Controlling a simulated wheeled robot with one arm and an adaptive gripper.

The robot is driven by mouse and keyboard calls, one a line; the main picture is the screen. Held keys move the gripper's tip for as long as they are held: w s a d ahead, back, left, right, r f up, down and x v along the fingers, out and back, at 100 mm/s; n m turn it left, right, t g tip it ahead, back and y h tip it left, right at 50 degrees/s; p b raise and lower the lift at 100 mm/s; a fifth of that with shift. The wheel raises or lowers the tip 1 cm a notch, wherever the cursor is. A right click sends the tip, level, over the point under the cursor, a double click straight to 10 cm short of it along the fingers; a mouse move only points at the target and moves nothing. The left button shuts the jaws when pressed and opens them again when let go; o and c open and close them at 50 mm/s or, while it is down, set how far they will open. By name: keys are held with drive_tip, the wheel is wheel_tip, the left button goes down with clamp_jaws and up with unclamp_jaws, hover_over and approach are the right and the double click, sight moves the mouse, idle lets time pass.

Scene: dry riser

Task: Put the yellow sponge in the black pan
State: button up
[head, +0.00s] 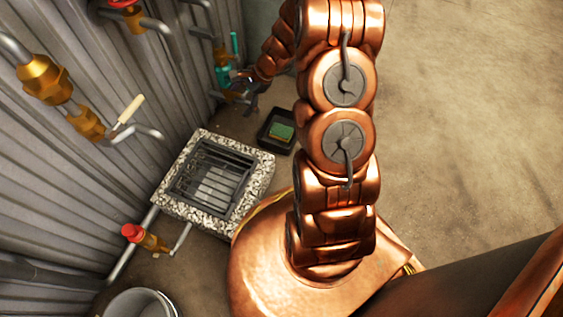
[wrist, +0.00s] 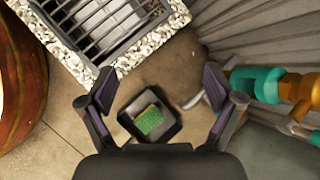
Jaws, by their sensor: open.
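The black pan (head: 268,136) is a small square tray on the floor beside the stone-framed grate, in the head view. The sponge (head: 281,130) lies inside it; its green face is up and a yellowish edge shows. In the wrist view the sponge (wrist: 149,119) lies in the pan (wrist: 128,117) below my gripper (wrist: 160,88). My gripper is open and empty, its two fingers spread on either side of the pan in the picture. In the head view my gripper (head: 243,84) is up near the wall pipes, above and beyond the pan.
A grate in a speckled stone frame (head: 164,202) sits left of the pan. Brass valves and pipes (head: 46,80) line the corrugated wall. A teal fitting (wrist: 258,84) is close to my gripper's right. A white bucket (head: 140,303) stands at the bottom left. Open floor lies right.

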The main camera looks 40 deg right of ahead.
drive_tip(key=s+a+r+n+g, duration=0.4)
drive_tip(key=s+a+r+n, duration=0.6)
drive_tip(key=s+a+r, duration=0.35)
drive_tip(key=s+d+r+n+g+h, duration=0.1)
drive_tip(key=s+r+n+h, duration=0.2)
drive_tip(key=s, duration=0.8)
drive_tip(key=s+d+r+n+g+h, duration=0.1)
drive_tip(key=s+d+r+n+h, duration=0.1)
drive_tip(key=s, duration=0.8)
wheel_tip(320, 180, up, 3)
drive_tip(key=n+h, duration=0.1)
drive_tip(key=n, duration=0.2)
drive_tip(key=shift+s+d+f+n+g+h, duration=0.2)
drive_tip(key=shift+s+n+g+h, duration=0.1)
drive_tip(key=shift+s+n, duration=0.1)
wheel_tip(320, 180, up, 42)
drive_tip(key=t+p, duration=0.1)
drive_tip(key=p, duration=3.9)
drive_tip(key=shift+r, duration=0.25)
